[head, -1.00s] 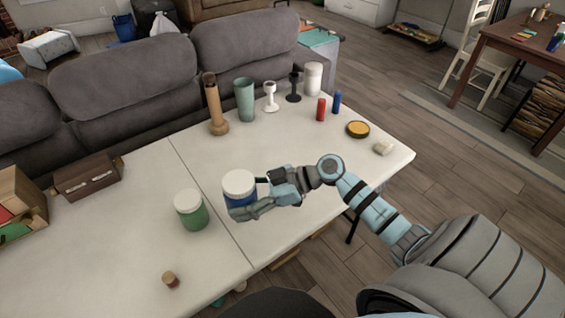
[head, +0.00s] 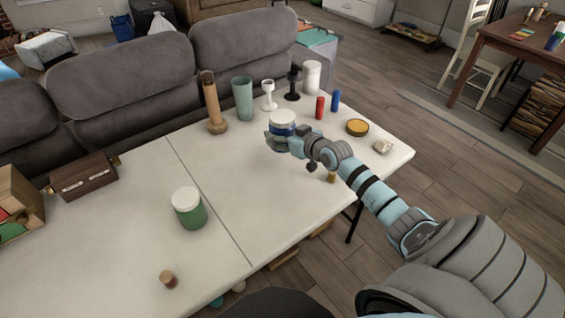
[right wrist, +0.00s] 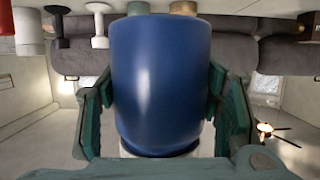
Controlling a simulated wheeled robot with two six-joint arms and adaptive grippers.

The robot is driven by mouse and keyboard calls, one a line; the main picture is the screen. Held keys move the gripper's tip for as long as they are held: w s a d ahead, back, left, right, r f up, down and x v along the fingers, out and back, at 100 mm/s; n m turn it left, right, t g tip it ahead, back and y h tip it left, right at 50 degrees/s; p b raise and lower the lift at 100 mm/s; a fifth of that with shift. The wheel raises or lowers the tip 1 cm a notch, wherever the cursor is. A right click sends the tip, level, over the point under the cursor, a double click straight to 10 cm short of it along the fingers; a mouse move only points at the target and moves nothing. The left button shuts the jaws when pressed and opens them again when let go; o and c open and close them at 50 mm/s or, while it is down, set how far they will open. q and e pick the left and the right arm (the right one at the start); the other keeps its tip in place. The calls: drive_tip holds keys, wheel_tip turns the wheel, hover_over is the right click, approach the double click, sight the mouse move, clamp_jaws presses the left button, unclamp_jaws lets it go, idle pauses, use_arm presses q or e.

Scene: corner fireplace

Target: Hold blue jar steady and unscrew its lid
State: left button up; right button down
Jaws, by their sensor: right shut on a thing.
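The blue jar (head: 283,131) with its white lid (head: 283,116) is at the back middle of the white table in the head view, with the lid on. My right gripper (head: 279,139) is shut on the jar's body, with a finger on each side. In the right wrist view the blue jar (right wrist: 161,80) fills the middle between the two green fingers (right wrist: 160,105), and the picture is upside down, with the white lid partly showing below. I cannot tell whether the jar touches the table. My left gripper is not in view.
A green jar with a white lid (head: 188,209) stands on the table (head: 225,190), with a small cork-topped item (head: 168,280) in front. A wooden bottle (head: 213,105), green cup (head: 243,100), candle holders, red cylinder (head: 320,107), blue cylinder (head: 336,100) and yellow-topped tin (head: 357,127) stand behind or right.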

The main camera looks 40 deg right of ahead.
wheel_tip(320, 180, down, 12)
drive_tip(key=b, duration=0.5)
drive_tip(key=shift+b, duration=0.35)
drive_tip(key=shift+f, duration=0.1)
drive_tip(key=c, duration=0.5)
unclamp_jaws()
